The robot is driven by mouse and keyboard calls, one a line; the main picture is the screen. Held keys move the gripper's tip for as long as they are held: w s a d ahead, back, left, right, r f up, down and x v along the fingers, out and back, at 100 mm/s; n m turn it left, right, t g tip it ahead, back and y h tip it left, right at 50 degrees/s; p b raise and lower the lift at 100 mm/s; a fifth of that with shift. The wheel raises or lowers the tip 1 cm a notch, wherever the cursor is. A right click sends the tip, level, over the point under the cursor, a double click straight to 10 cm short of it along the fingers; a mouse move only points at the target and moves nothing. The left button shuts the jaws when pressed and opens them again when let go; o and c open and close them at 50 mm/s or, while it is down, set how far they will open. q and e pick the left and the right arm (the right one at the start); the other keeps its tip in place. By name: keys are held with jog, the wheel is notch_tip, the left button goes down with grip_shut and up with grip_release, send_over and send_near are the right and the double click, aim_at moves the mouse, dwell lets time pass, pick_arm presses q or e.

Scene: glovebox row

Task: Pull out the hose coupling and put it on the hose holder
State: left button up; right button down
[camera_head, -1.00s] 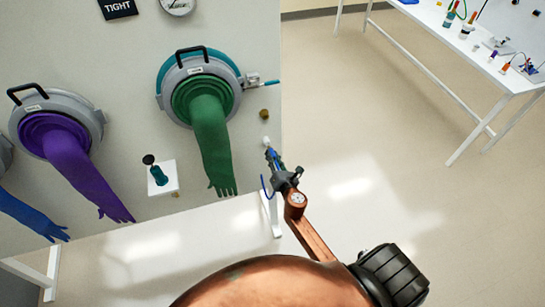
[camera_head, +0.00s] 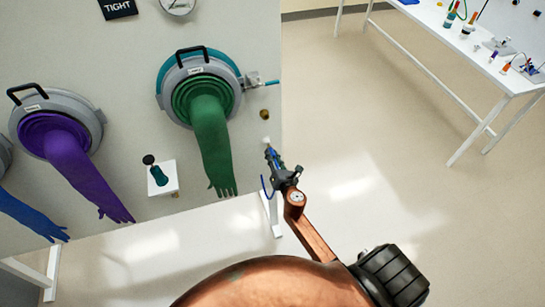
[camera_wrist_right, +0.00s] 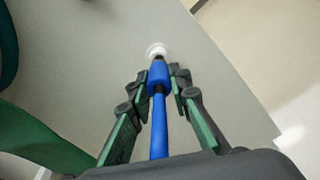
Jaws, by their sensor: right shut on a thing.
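The blue hose coupling (camera_wrist_right: 157,76) is between the fingers of my right gripper (camera_wrist_right: 161,82) in the right wrist view, and the fingers are shut on it. Its front end is at a round white port (camera_wrist_right: 157,50) on the grey panel; I cannot tell how deep it sits. A blue hose (camera_wrist_right: 159,130) runs back from it between the fingers. In the head view my right gripper (camera_head: 276,166) is just below the white port (camera_head: 266,141), near the panel's right edge. I cannot pick out the hose holder for certain. My left gripper is not in view.
A green glove (camera_head: 212,145) hangs left of my right gripper, a purple glove (camera_head: 75,175) further left. A white shelf (camera_head: 170,190) with a teal bottle juts from the panel. A brass fitting (camera_head: 264,113) is above the port.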

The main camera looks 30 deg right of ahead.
jog(key=shift+x, duration=1.15)
jog(key=c, duration=1.7)
grip_release()
jog(key=shift+w+r, duration=0.1)
jog(key=v, duration=1.2)
